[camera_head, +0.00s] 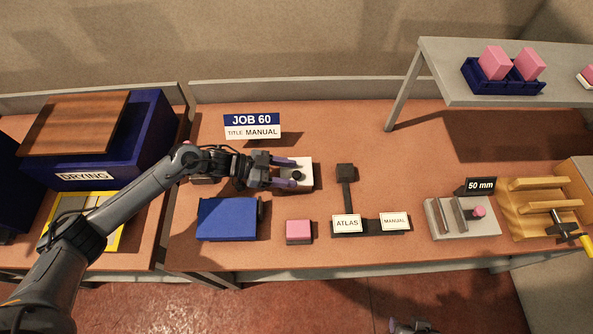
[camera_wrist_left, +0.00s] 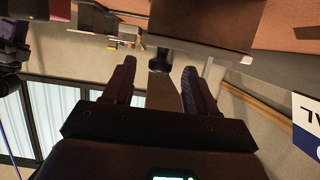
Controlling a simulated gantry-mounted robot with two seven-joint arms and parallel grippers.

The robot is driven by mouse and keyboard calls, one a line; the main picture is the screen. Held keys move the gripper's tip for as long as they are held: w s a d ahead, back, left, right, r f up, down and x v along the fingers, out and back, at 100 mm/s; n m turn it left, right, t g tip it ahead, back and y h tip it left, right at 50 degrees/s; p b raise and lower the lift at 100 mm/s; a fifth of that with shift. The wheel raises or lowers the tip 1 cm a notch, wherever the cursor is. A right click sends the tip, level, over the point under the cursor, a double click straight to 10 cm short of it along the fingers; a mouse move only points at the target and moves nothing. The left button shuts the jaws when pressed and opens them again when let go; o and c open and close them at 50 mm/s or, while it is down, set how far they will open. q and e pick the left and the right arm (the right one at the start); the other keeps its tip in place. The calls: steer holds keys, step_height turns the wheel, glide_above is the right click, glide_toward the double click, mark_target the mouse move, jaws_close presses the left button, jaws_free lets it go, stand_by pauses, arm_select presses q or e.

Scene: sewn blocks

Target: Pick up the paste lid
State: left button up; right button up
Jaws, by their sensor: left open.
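A white box-like piece (camera_head: 304,165) with a small black knob (camera_head: 297,176) on top sits mid-table; I take it to be the paste pot with its lid. My left gripper (camera_head: 292,174) reaches in from the left, its purple fingers open on either side of the knob. In the left wrist view the open fingers (camera_wrist_left: 160,78) point up the picture, with a dark knob-like shape (camera_wrist_left: 160,58) between them. Whether they touch it cannot be told. A small part of what looks like my right gripper (camera_head: 410,326) shows at the bottom edge.
A blue book-like block (camera_head: 226,219) and a pink block (camera_head: 298,230) lie in front of the left gripper. A dark T-shaped holder (camera_head: 348,195) with ATLAS and MANUAL labels stands to its right. A JOB 60 sign (camera_head: 252,126) stands behind. A raised shelf (camera_head: 435,75) overhangs the back right.

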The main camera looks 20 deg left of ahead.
arm_select(q)
steer(key=shift+x, duration=0.75)
jaws_close()
steer(key=shift+r, duration=0.15)
